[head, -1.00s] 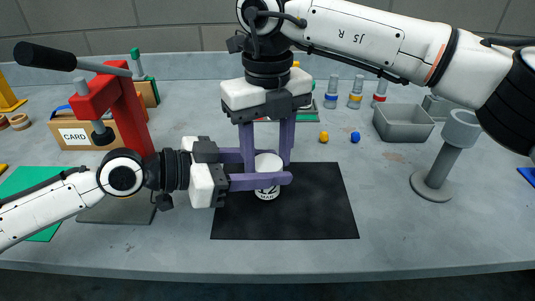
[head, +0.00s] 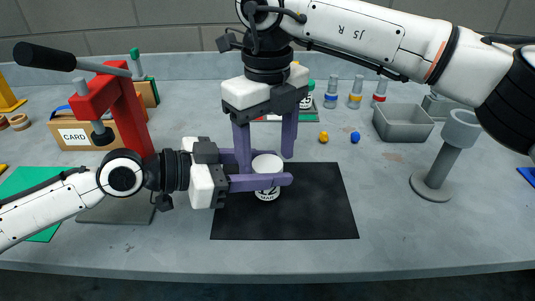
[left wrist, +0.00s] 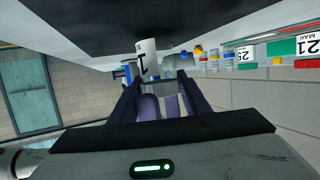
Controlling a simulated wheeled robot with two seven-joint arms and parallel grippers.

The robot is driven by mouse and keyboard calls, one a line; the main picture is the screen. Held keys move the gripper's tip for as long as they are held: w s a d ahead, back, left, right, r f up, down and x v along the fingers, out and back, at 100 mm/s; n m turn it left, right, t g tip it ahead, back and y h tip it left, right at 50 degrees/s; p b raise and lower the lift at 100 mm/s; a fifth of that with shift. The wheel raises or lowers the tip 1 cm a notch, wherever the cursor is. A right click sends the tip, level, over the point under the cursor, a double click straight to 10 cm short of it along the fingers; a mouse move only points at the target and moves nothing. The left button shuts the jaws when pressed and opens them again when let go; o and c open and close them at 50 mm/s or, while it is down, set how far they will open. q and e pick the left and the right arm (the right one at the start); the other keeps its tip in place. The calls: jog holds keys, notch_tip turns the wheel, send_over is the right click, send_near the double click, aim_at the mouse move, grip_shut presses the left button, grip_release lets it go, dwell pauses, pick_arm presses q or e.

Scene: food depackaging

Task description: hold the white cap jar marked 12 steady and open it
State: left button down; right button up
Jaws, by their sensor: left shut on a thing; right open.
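The white cap jar (head: 268,194) stands upright on the black mat (head: 318,215), with "12 MAR" partly readable on its side. Its white cap (head: 267,162) is on top; I cannot tell how tight it is. My left gripper (head: 263,175) comes from the left and is shut around the jar, one purple finger in front and one behind. My right gripper (head: 266,150) points down from above, open, its fingers to either side of the cap. In the left wrist view the jar (left wrist: 147,58) appears as a white, tilted shape beyond the fingers.
A red lever press (head: 122,105) and a cardboard box (head: 75,133) stand at left. A grey bin (head: 402,122) and a grey pedestal (head: 450,155) are at right. Several small bottles stand at the back. The front of the table is clear.

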jog(key=shift+r, duration=2)
pick_arm(q)
jog(key=c, duration=0.9)
grip_release()
